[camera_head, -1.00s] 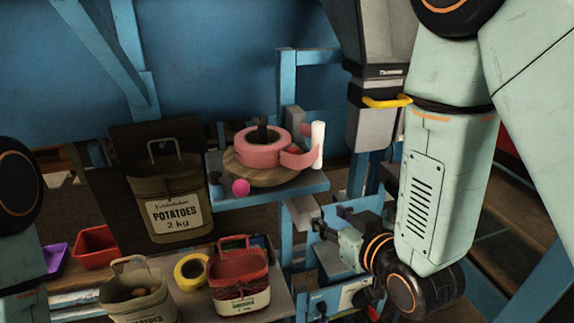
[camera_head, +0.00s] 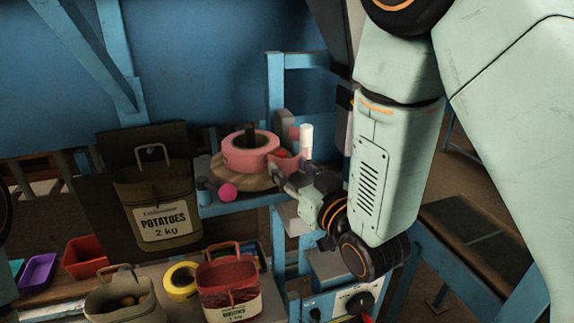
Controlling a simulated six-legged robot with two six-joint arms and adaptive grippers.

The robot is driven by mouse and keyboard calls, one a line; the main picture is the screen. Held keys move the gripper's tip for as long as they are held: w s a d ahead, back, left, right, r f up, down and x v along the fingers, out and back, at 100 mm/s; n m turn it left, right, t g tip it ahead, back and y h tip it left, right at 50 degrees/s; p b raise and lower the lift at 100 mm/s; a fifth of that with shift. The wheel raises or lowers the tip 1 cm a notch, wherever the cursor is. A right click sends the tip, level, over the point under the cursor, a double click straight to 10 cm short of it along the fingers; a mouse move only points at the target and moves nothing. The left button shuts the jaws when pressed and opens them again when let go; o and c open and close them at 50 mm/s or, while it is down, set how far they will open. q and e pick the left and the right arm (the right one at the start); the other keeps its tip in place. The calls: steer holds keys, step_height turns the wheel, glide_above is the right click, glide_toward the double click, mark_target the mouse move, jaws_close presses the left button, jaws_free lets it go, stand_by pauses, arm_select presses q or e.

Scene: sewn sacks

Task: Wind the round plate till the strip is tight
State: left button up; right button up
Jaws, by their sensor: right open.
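The round wooden plate (camera_head: 228,179) sits on a blue shelf and carries a roll of pink strip (camera_head: 243,163) around a dark central post. A bright pink ball knob (camera_head: 227,192) stands at the plate's front edge. The free pink strip (camera_head: 288,166) runs from the roll's right side toward a white upright post (camera_head: 306,138). My right gripper (camera_head: 289,175) is open and empty at the plate's right edge, in front of the strip, and hides part of it. I cannot tell whether it touches anything. My left gripper is out of view.
A potato sack (camera_head: 160,205) stands left of the shelf. Below are a red sack (camera_head: 228,285), a second olive sack (camera_head: 125,300), a yellow tape roll (camera_head: 181,281), a red bin (camera_head: 85,256) and a purple bin (camera_head: 38,271). A blue frame post (camera_head: 275,95) rises behind the plate.

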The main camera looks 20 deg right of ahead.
steer(key=shift+w+r, duration=0.1)
steer(key=shift+w, duration=0.55)
steer(key=shift+a, duration=0.45)
steer(key=shift+w+d, duration=0.25)
steer(key=shift+d, duration=0.1)
steer(key=c, duration=0.4)
steer(key=shift+s+a, duration=0.15)
steer(key=shift+a, duration=0.1)
jaws_close()
steer(key=shift+r, duration=0.1)
steer(key=shift+d, duration=0.1)
